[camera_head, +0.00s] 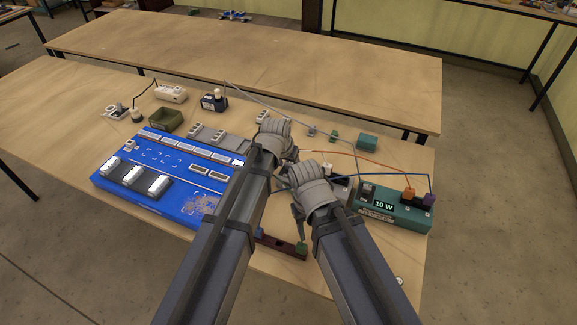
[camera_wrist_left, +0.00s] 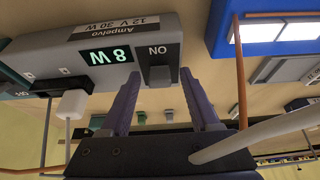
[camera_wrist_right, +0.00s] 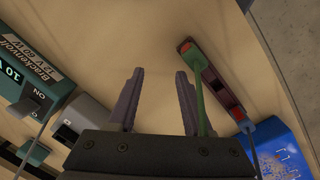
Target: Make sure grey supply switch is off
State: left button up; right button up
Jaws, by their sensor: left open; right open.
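The grey supply (camera_wrist_left: 100,40) fills the upper left of the left wrist view, upside down. In the head view my arms hide most of the grey supply. My right gripper (camera_wrist_right: 159,75) is open and empty over bare table; the grey supply (camera_wrist_right: 88,118) is left of it there.
A teal supply (camera_head: 395,213) showing 10 W stands at the right of the table. A blue board (camera_head: 150,200) with lit white lamps lies left. A dark red strip (camera_wrist_right: 215,85) with a green lead lies near my right gripper. Thin wires cross the area.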

pick_arm(q)
jog(key=shift+c, duration=0.3)
grip_shut()
